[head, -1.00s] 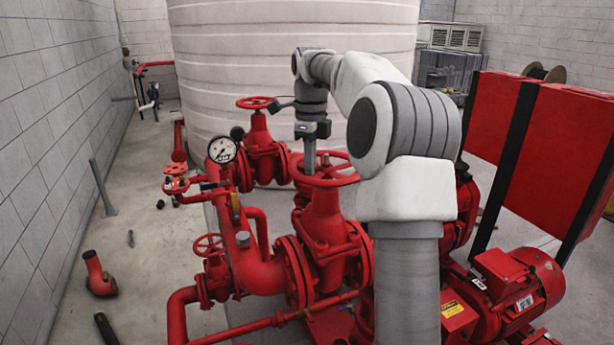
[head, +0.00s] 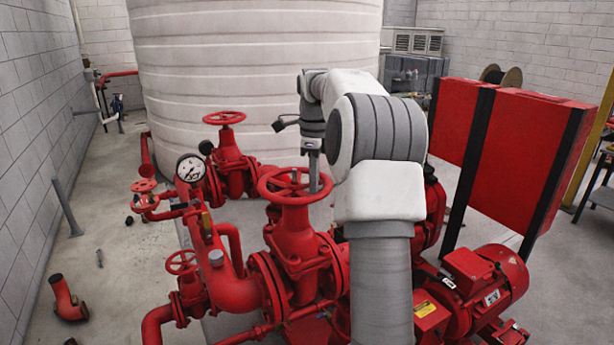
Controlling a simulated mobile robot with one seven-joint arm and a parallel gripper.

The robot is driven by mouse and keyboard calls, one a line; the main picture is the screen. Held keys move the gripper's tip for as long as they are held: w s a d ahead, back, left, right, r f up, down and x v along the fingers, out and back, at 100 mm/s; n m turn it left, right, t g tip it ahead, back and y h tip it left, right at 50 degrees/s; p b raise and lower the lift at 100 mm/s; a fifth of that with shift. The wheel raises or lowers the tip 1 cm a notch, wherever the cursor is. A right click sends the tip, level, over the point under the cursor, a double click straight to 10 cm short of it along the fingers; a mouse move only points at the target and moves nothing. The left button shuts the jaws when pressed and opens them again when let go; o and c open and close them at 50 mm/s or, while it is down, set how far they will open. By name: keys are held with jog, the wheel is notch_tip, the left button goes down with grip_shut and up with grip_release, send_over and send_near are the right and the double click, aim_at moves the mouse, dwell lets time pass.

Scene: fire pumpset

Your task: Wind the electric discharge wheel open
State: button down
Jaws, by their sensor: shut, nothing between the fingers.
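A red spoked handwheel (head: 295,186) lies level on top of the large red valve (head: 298,238) in the middle of the head view. My gripper (head: 314,186) points straight down at the right part of this wheel, with its narrow fingers shut and empty. The fingertips look to be at or within the rim; whether they touch a spoke or the rim cannot be told. My arm comes in from the right of the valve. A second red handwheel (head: 224,118) stands on a valve farther back to the left, away from my gripper.
A pressure gauge (head: 190,168) and smaller handwheels stand left of the valve. A red electric motor (head: 488,281) sits at lower right, with red cabinets (head: 510,150) behind it. A large white tank (head: 250,70) fills the back.

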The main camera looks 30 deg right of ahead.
aim_at(282, 193)
jog(key=w, duration=0.5)
jog(key=shift+w+d, duration=0.2)
jog(key=shift+d, duration=0.05)
jog(key=w+a, duration=0.1)
jog(key=a, duration=0.1)
jog(key=w+a, duration=0.1)
jog(key=a, duration=0.1)
jog(key=shift+w, duration=0.15)
jog(key=s+a+b, duration=0.1)
jog(key=s+b, duration=0.1)
jog(key=s+a+b, duration=0.1)
jog(key=s+a, duration=0.1)
jog(key=s+a+b, duration=0.1)
jog(key=s+b, duration=0.1)
jog(key=shift+s+a+f+b, duration=0.15)
jog(key=shift+s+a+b, duration=0.1)
jog(key=shift+b, duration=0.1)
jog(key=shift+s+d, duration=0.15)
jog(key=shift+w+r+p, duration=0.2)
jog(key=shift+w+p, duration=0.3)
jog(key=shift+p, duration=0.4)
